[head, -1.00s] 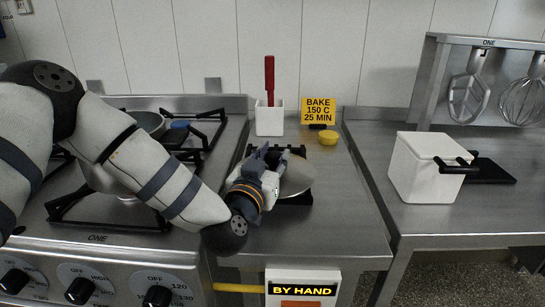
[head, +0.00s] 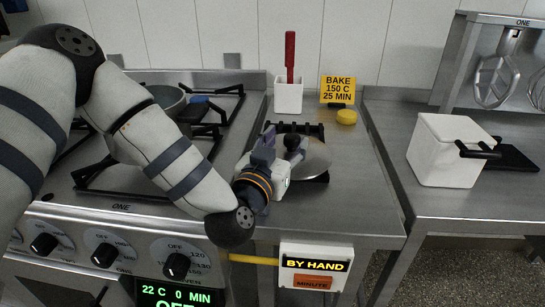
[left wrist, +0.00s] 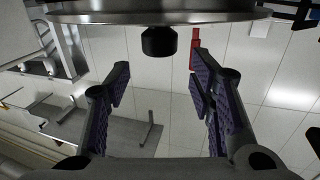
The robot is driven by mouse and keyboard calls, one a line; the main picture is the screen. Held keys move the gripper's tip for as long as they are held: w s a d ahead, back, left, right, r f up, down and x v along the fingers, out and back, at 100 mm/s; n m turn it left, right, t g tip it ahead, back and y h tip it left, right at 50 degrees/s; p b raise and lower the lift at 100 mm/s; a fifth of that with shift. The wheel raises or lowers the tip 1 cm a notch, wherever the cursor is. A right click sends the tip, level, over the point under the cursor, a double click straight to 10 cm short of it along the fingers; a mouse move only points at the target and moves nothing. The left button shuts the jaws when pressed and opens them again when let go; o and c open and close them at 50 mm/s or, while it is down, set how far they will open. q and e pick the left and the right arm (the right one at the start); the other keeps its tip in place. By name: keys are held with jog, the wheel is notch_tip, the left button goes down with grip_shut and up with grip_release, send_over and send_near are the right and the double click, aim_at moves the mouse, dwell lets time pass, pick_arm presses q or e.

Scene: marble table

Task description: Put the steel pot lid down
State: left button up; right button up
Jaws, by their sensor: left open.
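The steel pot lid (head: 316,158) lies knob up on a dark rack (head: 312,128) on the steel counter right of the stove. Its black knob (head: 293,143) shows clear of my left gripper (head: 268,152), which is beside the lid on its left. In the left wrist view, the lid (left wrist: 155,13) spans the top edge, and its knob (left wrist: 158,41) sits beyond the fingertips, lined up between the two spread fingers. My left gripper (left wrist: 158,68) is open and empty there. My right gripper is not in view.
A pot (head: 167,99) stands on the stove behind my left arm. A white holder (head: 288,97) with a red-handled tool, a yellow sign (head: 337,90) and a yellow round object (head: 346,117) stand behind the lid. A white box (head: 444,150) stands on the right counter.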

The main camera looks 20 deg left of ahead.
pick_arm(q)
jog(key=s+p, duration=0.1)
jog(key=s, duration=0.7)
jog(key=shift+r, duration=0.1)
